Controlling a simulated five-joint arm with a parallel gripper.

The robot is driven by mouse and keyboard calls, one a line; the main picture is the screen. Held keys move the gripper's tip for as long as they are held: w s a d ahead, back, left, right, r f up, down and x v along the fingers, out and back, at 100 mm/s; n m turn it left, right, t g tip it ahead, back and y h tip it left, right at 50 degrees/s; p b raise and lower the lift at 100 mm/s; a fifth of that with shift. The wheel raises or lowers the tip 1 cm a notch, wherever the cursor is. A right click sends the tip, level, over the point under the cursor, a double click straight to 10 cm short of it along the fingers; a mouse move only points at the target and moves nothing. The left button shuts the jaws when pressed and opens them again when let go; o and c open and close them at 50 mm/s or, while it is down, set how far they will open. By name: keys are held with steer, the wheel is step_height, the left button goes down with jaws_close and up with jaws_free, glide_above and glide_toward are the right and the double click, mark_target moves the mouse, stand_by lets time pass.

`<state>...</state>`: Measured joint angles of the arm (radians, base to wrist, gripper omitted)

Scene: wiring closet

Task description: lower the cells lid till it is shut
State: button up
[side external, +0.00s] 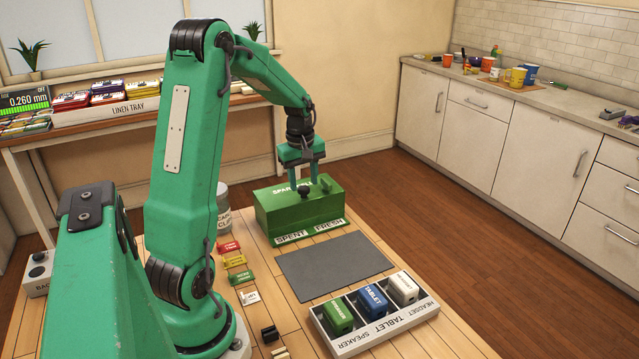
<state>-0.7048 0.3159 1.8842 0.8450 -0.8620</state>
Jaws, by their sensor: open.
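A green box (300,216) stands on the wooden table, with SPENT and FRESH labels at its front foot. Its green lid (275,190), marked with letters that begin SPAR, lies over the top and looks flat or nearly so. I cannot tell whether it is fully down. Dark knobs (325,179) stand on the lid. My gripper (304,181) points down over the lid, its two fingers apart, close to the knobs. Whether the fingers touch the lid or a knob is unclear. The fingers hide part of the lettering.
A grey mat (333,266) lies in front of the box. A tray (385,325) holds a green, a blue and a white block. Coloured tags (236,262) and a grey canister (223,207) are left of the box.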

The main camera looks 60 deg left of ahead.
steer(key=shift+s+d+r, duration=0.1)
steer(key=shift+s+r, duration=0.05)
steer(key=shift+r, duration=1.65)
steer(key=shift+r, duration=0.15)
step_height(320, 180, up, 8)
steer(key=shift+s+d+f, duration=0.25)
steer(key=shift+s, duration=0.05)
steer(key=shift+d, duration=0.1)
steer(key=s+d+r+m+t, duration=0.15)
steer(key=d+m, duration=0.25)
steer(key=d, duration=0.4)
steer(key=s+d+r+m+t, duration=0.1)
steer(key=d+r+m, duration=0.1)
steer(key=d+m, duration=0.45)
steer(key=s+d+f+m+t, duration=0.2)
steer(key=s+d+m, duration=0.5)
steer(key=d, duration=0.6)
steer(key=shift+s+d+f+h, duration=0.2)
steer(key=shift+s+f+h, duration=0.2)
steer(key=shift+s, duration=0.15)
steer(key=shift+m, duration=0.25)
